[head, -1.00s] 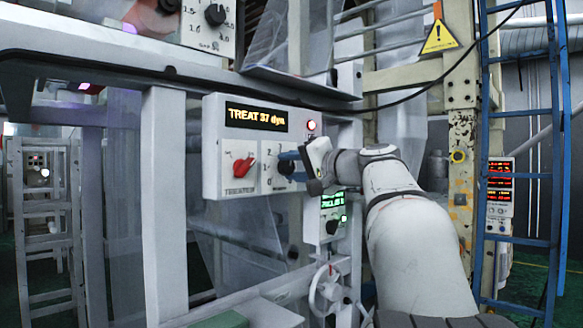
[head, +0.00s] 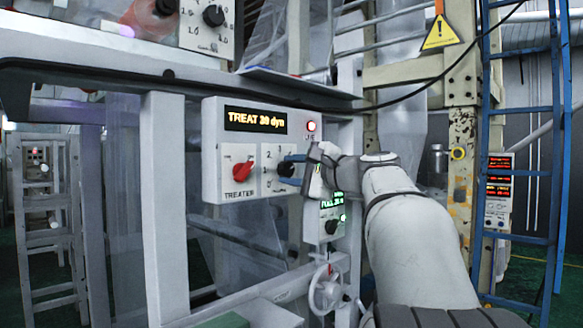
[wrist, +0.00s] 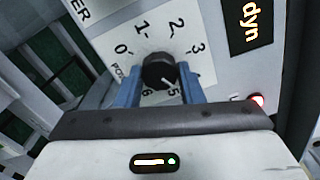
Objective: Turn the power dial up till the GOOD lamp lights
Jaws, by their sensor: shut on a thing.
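The treater box (head: 211,150) is a white panel with an amber display (head: 255,120) that seems to read TREAT 39 dyn; the last digit is blurred. A red lamp (head: 311,126) glows beside the display, and it also shows in the wrist view (wrist: 257,101). No lit GOOD lamp shows on this box. The black power dial (wrist: 158,71) has a number scale around it; in the head view it (head: 285,169) is partly covered. My gripper (wrist: 160,82) is shut on the dial, one blue finger on each side. The dial's exact setting is hard to read.
A red switch (head: 242,172) sits left of the dial on the same box. A smaller box with a green display (head: 332,202) and a handwheel (head: 326,289) are below. A dark cable (head: 400,104) crosses above my arm. A blue ladder (head: 525,173) stands at right.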

